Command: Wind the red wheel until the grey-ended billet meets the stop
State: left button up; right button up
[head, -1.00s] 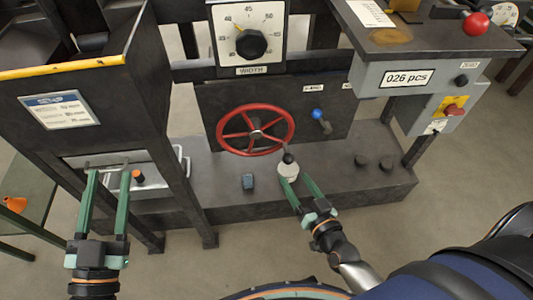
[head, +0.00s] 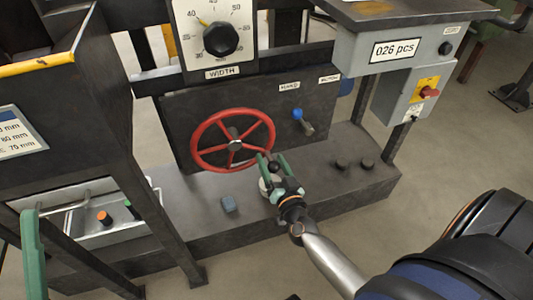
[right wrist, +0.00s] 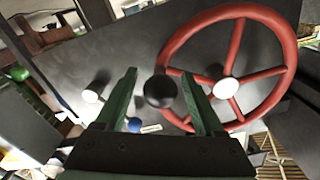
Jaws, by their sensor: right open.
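The red wheel (head: 195,147) stands on a dark upright panel. It also shows in the right wrist view (right wrist: 290,50), with its pale hub (right wrist: 226,90) facing me. A black ball knob (head: 274,167) is at the wheel's lower right. My right gripper (head: 272,161) is open there, with the knob (right wrist: 160,91) between its two green fingers in the right wrist view; I cannot tell whether they touch it. Part of my left gripper (head: 32,250) shows at the left edge. I cannot make out the grey-ended billet or the stop.
A width dial (head: 219,38) is above the wheel. A blue-knobbed lever (head: 297,114) is to its right. A counter box (head: 392,50) reads 026 pcs. A metal tray (head: 85,239) is at the lower left.

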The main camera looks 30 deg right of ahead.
aim_at(267, 153)
jog(key=shift+b+x, duration=0.3)
jog(key=shift+x, duration=1.9)
grip_shut()
